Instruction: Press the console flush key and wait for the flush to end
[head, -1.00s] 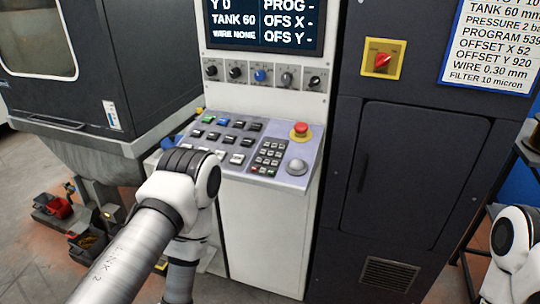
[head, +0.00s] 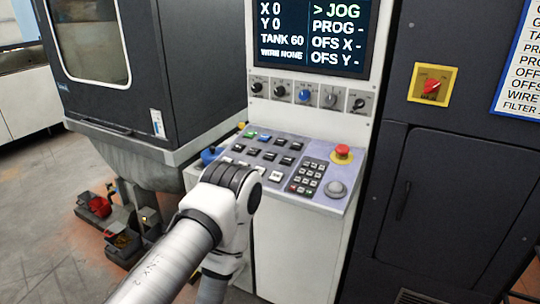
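The console (head: 300,215) stands in the middle with a sloped key panel. Several dark keys, one green key (head: 249,135), one blue key (head: 264,138) and a few white keys show on it. I cannot read which one is the flush key. The screen (head: 312,35) above reads X 0, Y 0, JOG, TANK 60 and WIRE NONE. My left arm reaches up to the panel's near left side, and its joint covers part of the panel. My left gripper is hidden or out of view. My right gripper is not in view.
A red emergency stop button (head: 342,152) and a grey knob (head: 336,189) sit at the panel's right. A row of dials (head: 304,95) is below the screen. A dark cabinet with a red switch (head: 431,87) stands right.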

